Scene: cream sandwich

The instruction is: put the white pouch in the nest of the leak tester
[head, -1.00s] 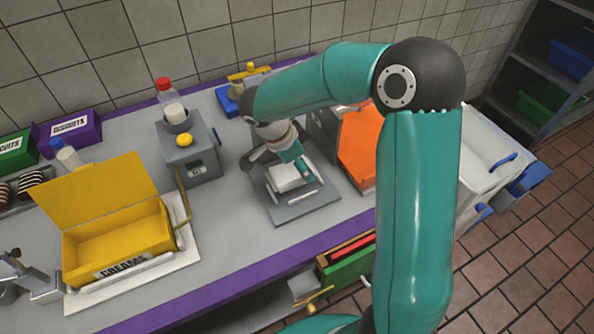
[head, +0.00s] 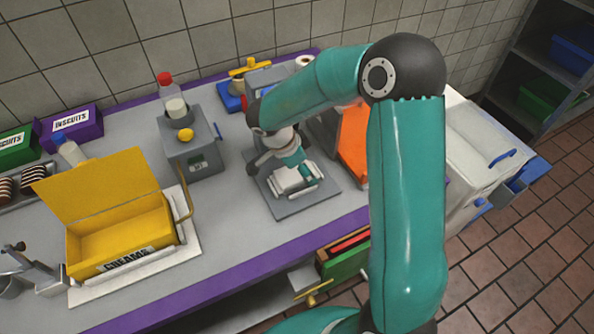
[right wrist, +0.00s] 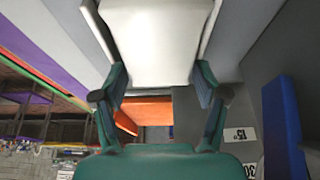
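The white pouch (head: 292,177) is over the grey plate of the leak tester (head: 290,209), close behind the white bar at its front. My right gripper (head: 298,164) comes down on it from behind. In the right wrist view the white pouch (right wrist: 160,45) fills the space between the fingertips (right wrist: 160,85), and both fingers appear to touch its sides. Light walls flank the pouch there. Whether it rests fully on the nest floor is hidden. My left gripper is not in view.
An open yellow creams box (head: 120,238) is farther left. An orange panel (head: 354,147) stands close on the right, beside my arm. The purple counter edge (head: 265,232) runs in front.

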